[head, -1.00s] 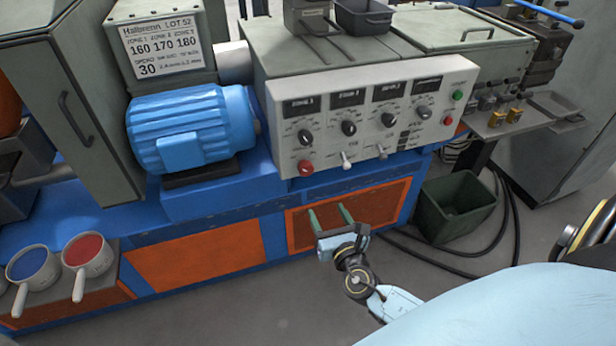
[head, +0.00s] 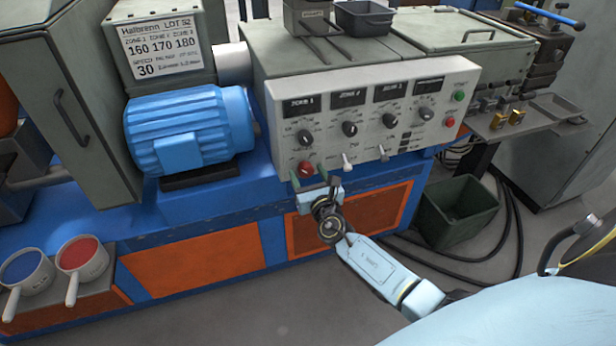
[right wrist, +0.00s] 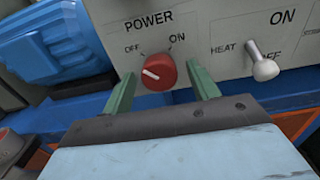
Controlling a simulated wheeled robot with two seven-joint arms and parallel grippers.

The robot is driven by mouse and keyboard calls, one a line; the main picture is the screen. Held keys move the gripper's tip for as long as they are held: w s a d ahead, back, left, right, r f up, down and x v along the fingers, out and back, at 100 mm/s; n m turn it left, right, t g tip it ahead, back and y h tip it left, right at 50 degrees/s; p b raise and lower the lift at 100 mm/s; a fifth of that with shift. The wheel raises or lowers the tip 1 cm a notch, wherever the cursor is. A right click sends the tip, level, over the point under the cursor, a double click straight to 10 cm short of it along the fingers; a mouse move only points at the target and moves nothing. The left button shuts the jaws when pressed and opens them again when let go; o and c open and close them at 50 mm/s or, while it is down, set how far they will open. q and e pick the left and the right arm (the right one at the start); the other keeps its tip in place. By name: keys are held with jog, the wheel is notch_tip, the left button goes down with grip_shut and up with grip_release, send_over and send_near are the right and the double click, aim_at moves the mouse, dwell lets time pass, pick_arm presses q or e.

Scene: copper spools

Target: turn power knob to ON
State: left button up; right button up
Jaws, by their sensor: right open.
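The red power knob (head: 305,168) is at the lower left of the control panel (head: 470,85). In the right wrist view the knob (right wrist: 159,72) sits under the POWER label, with OFF to its left and ON to its right. Its white pointer mark slants to the upper left, on the OFF side. My right gripper (head: 314,178) is open, with its green fingers just below the knob in the head view. In the wrist view the fingers (right wrist: 163,82) stand to either side of the knob, apart from it. My left gripper is not in view.
A white HEAT toggle switch (right wrist: 264,64) is right of the power knob; it also shows in the head view (head: 347,161). A blue motor (head: 188,132) stands left of the panel. A green bin (head: 458,212) is on the floor at the right.

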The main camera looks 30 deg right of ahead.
jog(key=shift+w, duration=0.1)
jog(key=c, duration=1)
jog(key=m+b, duration=0.3)
jog(key=m, duration=0.2)
jog(key=shift+f, duration=0.15)
jog(key=m+b, duration=0.3)
jog(key=m, duration=0.4)
jog(key=shift+a+m, duration=0.1)
jog(key=shift+m, duration=0.2)
jog(key=m, duration=0.2)
jog(key=shift+m+b, duration=0.3)
jog(key=shift+b, duration=0.05)
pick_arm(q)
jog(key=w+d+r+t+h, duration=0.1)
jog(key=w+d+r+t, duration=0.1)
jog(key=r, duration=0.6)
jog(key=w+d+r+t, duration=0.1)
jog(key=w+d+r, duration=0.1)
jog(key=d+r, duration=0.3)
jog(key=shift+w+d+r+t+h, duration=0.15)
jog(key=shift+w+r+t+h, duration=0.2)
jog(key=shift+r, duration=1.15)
pick_arm(e)
jog(key=shift+r+m, duration=0.2)
jog(key=shift+m, duration=1.1)
